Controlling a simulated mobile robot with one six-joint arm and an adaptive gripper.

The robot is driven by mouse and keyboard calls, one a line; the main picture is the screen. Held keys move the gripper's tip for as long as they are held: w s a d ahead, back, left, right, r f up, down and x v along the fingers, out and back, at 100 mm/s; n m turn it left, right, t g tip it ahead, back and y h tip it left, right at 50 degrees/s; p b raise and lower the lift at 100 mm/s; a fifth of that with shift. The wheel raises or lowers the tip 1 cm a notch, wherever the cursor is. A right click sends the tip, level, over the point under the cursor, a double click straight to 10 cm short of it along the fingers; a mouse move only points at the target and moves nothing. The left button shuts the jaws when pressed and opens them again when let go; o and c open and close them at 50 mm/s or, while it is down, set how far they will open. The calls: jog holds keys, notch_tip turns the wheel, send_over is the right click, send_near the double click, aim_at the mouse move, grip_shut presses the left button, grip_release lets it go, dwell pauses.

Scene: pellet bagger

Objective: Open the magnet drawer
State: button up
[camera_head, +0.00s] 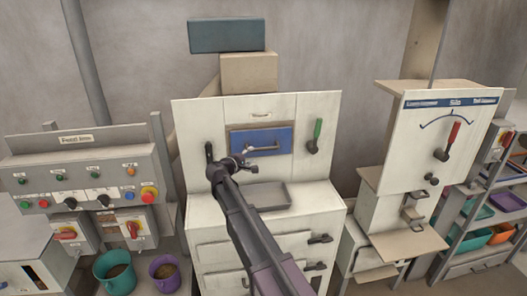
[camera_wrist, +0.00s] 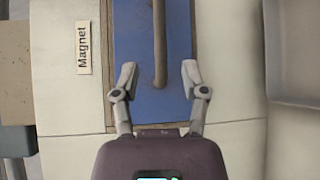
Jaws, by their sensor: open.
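The magnet drawer has a blue front (camera_head: 285,136) set in the pale cabinet. A bar handle (camera_head: 265,148) runs across it. In the wrist view the blue front (camera_wrist: 125,35) appears turned on its side, with the handle (camera_wrist: 159,35) running up the picture and the "Magnet" label (camera_wrist: 83,48) to the left. My gripper (camera_head: 244,160) is at the left end of the handle in the head view. In the wrist view my gripper (camera_wrist: 159,74) is open, with one finger on each side of the handle's near end. I cannot tell whether the fingers touch it. The drawer looks closed.
A grey tray (camera_head: 268,197) sits below the drawer. A green-handled lever (camera_head: 317,135) is to the right and a black knob (camera_head: 209,151) to the left. A feed control panel (camera_head: 85,178) stands left, with two buckets (camera_head: 116,276) below. A silo panel (camera_head: 450,140) stands right.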

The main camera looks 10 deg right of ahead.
aim_at(262, 150)
jog(key=b+x, duration=0.1)
jog(key=x, duration=0.8)
jog(key=shift+c, duration=0.2)
grip_shut()
